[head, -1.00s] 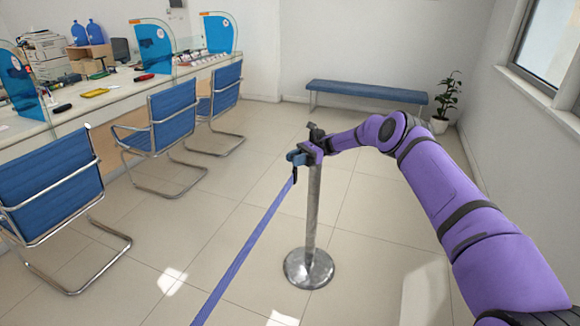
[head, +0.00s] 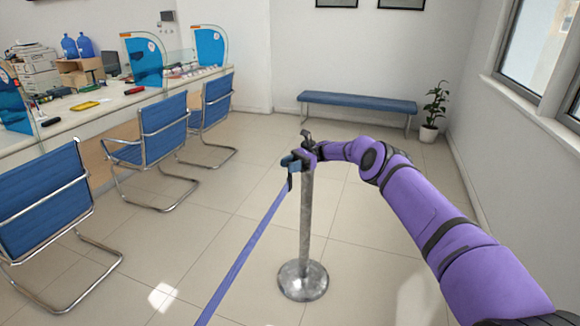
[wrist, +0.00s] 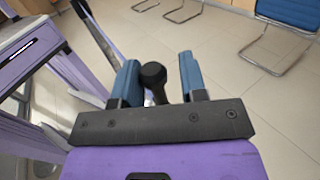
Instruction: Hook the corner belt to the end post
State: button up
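The end post (head: 307,215) is a grey metal stanchion standing upright on a round base. My gripper (head: 296,160) is at its top, reaching in from the right. The purple-blue belt (head: 243,255) slopes up from the bottom of the head view to a dark end piece (head: 290,183) just below the blue fingers. In the wrist view the fingers (wrist: 160,78) are apart. A black knob (wrist: 153,74) stands between them, close to the left finger with a gap on the right. A dark strip and belt (wrist: 100,35) run behind the left finger. The contact of belt and post is hidden.
Blue chairs (head: 163,125) line the teller counter (head: 120,102) on the left. A blue bench (head: 355,101) stands at the far wall, with a potted plant (head: 430,133) to its right. The tiled floor (head: 225,205) around the post is clear.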

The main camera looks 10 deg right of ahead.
dwell(0.3)
notch_tip(320, 180, up, 3)
jog(key=shift+r, duration=0.1)
jog(key=shift+s+r, duration=0.15)
jog(key=shift+r, duration=0.15)
jog(key=s+d+r, duration=0.1)
jog(key=s, duration=1.4)
jog(key=shift+s, duration=0.35)
jog(key=shift+s, duration=0.1)
